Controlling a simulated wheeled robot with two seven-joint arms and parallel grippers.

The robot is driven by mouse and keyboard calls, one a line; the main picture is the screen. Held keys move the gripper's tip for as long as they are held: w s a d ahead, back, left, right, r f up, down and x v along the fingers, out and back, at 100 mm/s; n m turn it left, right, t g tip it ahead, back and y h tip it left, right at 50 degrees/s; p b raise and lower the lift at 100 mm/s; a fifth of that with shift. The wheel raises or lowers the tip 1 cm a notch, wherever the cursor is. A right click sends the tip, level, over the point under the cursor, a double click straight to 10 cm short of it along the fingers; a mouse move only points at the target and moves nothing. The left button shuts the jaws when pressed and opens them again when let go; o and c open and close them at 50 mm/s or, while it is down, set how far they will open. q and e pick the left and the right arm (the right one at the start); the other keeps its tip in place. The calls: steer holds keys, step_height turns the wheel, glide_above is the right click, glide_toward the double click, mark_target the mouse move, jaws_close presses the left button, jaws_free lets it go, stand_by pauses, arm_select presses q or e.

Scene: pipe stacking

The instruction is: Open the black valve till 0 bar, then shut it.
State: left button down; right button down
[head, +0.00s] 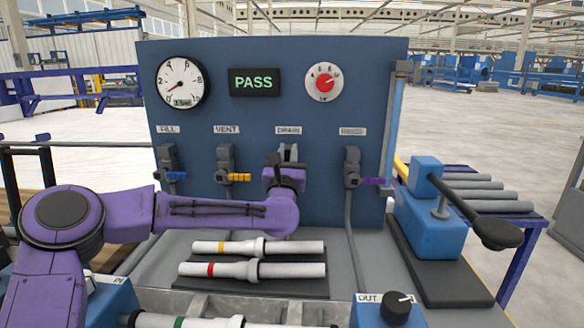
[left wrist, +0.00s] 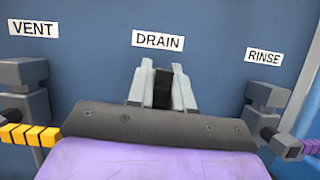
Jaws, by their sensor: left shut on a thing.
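The DRAIN valve is on the blue panel (head: 270,110) under the DRAIN label. Its black handle (left wrist: 162,90) shows between the two grey fingers of my left gripper (left wrist: 162,75) in the left wrist view. In the head view my left gripper (head: 288,155) is at that valve and hides most of it. The gripper is shut on the handle. The round pressure gauge (head: 180,82) has its red needle pointing to the lower left, near the low end of the scale. Its small readout is too small to read surely. My right gripper is not in view.
FILL (head: 168,165), VENT (head: 226,168) and RINSE (head: 353,170) valves flank the drain. A display (head: 254,82) reads PASS beside a red dial (head: 324,82). Two pipes (head: 255,248) lie below. A blue lever device (head: 430,220) stands at the right.

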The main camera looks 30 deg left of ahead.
arm_select(q)
steer(key=shift+a+f+n+b, duration=0.15)
steer(key=shift+a+n+b, duration=0.05)
steer(key=shift+n+b, duration=0.25)
steer(key=c, duration=1.1)
jaws_free()
steer(key=b+v, duration=0.2)
steer(key=v, duration=0.8)
steer(key=shift+s+d+b, duration=0.15)
steer(key=shift+s+b, duration=0.15)
steer(key=shift+f, duration=0.1)
